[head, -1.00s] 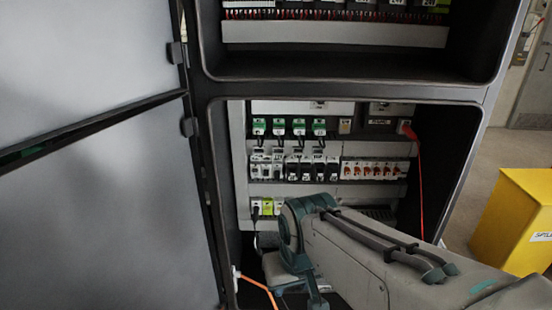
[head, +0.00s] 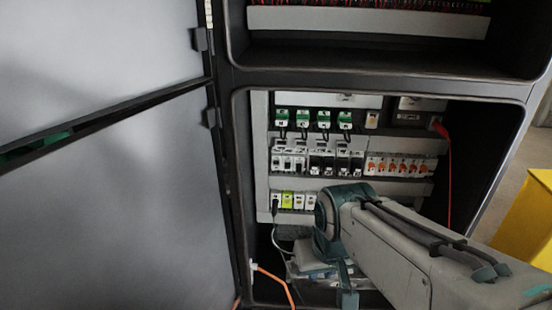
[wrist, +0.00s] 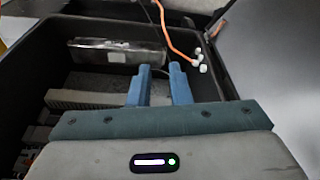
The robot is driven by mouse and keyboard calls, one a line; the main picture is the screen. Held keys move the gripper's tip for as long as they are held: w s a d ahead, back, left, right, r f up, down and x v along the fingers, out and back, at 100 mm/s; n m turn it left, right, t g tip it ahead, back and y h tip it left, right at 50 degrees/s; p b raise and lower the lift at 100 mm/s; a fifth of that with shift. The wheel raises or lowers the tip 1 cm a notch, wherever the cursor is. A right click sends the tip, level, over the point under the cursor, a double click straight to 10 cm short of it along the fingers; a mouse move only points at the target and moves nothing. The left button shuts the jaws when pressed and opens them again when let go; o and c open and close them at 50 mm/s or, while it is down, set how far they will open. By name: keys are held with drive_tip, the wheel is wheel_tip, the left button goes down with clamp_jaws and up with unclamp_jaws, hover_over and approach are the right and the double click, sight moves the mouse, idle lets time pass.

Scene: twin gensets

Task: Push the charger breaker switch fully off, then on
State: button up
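The open cabinet bay holds several rows of switchgear in the head view. White breakers (head: 288,160), dark breakers (head: 335,162) and a row of orange-toggled switches (head: 400,166) sit in the middle row. The labels are too small to read, so I cannot tell which is the charger breaker or how its switch stands. My arm reaches into the lower part of the bay, below the middle row. In the wrist view, the two blue fingers of my gripper (wrist: 159,85) are apart with nothing between them. They point into the dark enclosure and touch no switch that I can make out.
The open grey cabinet door (head: 110,180) stands at left. An orange cable (head: 276,285) hangs at the bay's lower left, and a red cable (head: 449,180) runs down its right side. A yellow box (head: 525,225) stands outside at right. A grey block (wrist: 118,50) shows in the wrist view.

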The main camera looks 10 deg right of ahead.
drive_tip(key=w+r+t+b, duration=0.1)
drive_tip(key=w+b, duration=0.1)
drive_tip(key=w, duration=0.2)
drive_tip(key=w+r+t+h+b, duration=0.1)
drive_tip(key=w+r+b, duration=0.1)
drive_tip(key=w, duration=0.3)
drive_tip(key=w+r+m+b, duration=0.1)
drive_tip(key=w+b, duration=0.3)
drive_tip(key=w, duration=0.1)
drive_tip(key=shift+a+r+t, duration=0.1)
drive_tip(key=shift+r+t, duration=0.15)
drive_tip(key=shift+t, duration=0.15)
clamp_jaws()
drive_tip(key=m+t+h+b, duration=0.1)
drive_tip(key=m+t+b, duration=0.15)
drive_tip(key=b, duration=0.35)
approach(287, 164)
drive_tip(key=shift+n+t, duration=0.25)
drive_tip(key=shift+n, duration=0.1)
drive_tip(key=b+x, duration=0.1)
drive_tip(key=x, duration=0.5)
drive_tip(key=shift+s+f, duration=0.1)
drive_tip(key=shift+f, duration=0.05)
